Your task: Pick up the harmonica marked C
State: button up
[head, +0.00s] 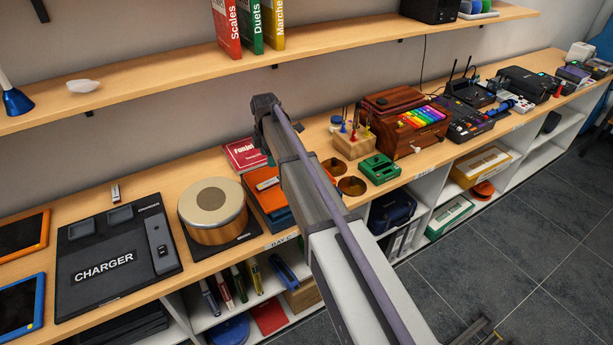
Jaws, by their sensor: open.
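No letter C can be read anywhere, so I cannot tell for certain which thing is the harmonica marked C. A small silvery bar (115,192) lies on the wooden counter behind the charger board. A pale strip (267,183) shows on an orange box or case (272,204), left of my arm; it may be a label or a small instrument. My arm reaches up across the middle of the head view and hides part of the counter. I cannot make out my gripper's fingers.
Left on the wooden counter (160,284) are the black charger board (112,266) and a round drum (212,205). A red book (245,154) lies behind. Right of my arm are a green slotted block (379,168) and a wooden box with coloured keys (405,120). A shelf (160,84) overhangs.

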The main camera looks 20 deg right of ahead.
aim_at(270, 182)
jog(key=shift+n, duration=0.8)
jog(key=f+b, duration=1.1)
jog(key=shift+s+a+f, duration=0.1)
jog(key=shift+a, duration=0.3)
jog(key=shift+r, duration=0.25)
jog(key=c, duration=1)
